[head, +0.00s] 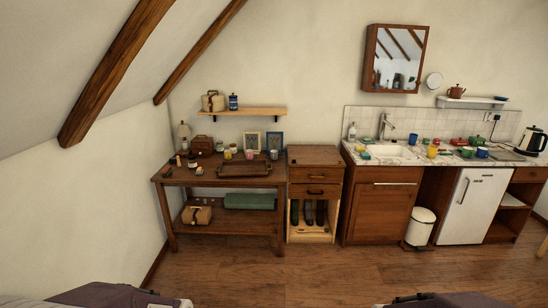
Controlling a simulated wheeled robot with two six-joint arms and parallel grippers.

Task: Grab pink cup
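A small pale, pinkish cup (249,154) stands near the back of the long wooden table, in front of the picture frames. It is too small to tell its colour or handle for certain. Neither of my grippers can be made out in the head view, and nothing is seen touching the cup.
The wooden table (220,181) carries a brown tray (244,170), jars and a brown case (202,145). A drawer cabinet (316,174) stands to its right, then a cluttered sink counter, a white bin (420,228) and a white fridge (472,207). Wooden floor (290,270) in front is clear.

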